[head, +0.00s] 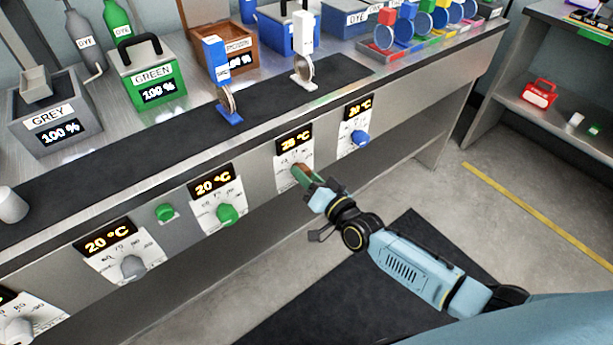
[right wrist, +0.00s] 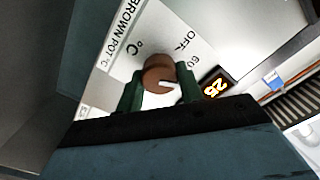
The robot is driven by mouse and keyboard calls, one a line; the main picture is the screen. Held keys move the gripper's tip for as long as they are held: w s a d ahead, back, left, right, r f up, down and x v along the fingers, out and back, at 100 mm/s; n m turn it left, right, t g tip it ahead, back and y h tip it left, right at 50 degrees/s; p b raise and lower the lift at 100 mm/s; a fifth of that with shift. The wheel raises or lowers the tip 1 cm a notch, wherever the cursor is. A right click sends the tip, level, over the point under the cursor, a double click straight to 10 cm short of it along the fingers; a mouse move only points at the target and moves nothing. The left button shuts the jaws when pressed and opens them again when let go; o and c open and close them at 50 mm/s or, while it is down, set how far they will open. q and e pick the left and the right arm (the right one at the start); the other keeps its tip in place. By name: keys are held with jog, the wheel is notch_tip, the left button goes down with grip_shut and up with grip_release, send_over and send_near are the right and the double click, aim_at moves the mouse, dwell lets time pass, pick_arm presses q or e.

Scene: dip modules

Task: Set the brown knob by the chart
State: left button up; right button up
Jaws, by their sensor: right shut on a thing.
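The brown knob (right wrist: 158,73) sits on a white dial plate (right wrist: 135,50) printed BROWN POT, °C, OFF and 60. A white mark shows on the knob's face. My right gripper (head: 306,177) is shut on the knob, with green fingers on both sides of it (right wrist: 160,90). In the head view the gripper hides most of the knob. The brown pot's display (right wrist: 215,88) reads about 25; it also shows above the dial in the head view (head: 294,141). I cannot make out a chart for sure. My left gripper is not in view.
Green (head: 227,215), grey (head: 133,267) and blue (head: 360,138) knobs share the front panel; the green and grey displays read 20 °C. Pots stand on the bench, including the green pot (head: 150,75). A shelf (head: 560,118) stands at the right.

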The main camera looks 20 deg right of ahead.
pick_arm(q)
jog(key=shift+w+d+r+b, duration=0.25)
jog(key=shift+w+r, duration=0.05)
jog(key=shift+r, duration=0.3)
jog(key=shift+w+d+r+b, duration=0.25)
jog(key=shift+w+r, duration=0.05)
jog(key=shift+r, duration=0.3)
pick_arm(e)
jog(key=m, duration=0.4)
jog(key=shift+m, duration=0.4)
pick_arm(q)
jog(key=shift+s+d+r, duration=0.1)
pick_arm(e)
jog(key=o, duration=1)
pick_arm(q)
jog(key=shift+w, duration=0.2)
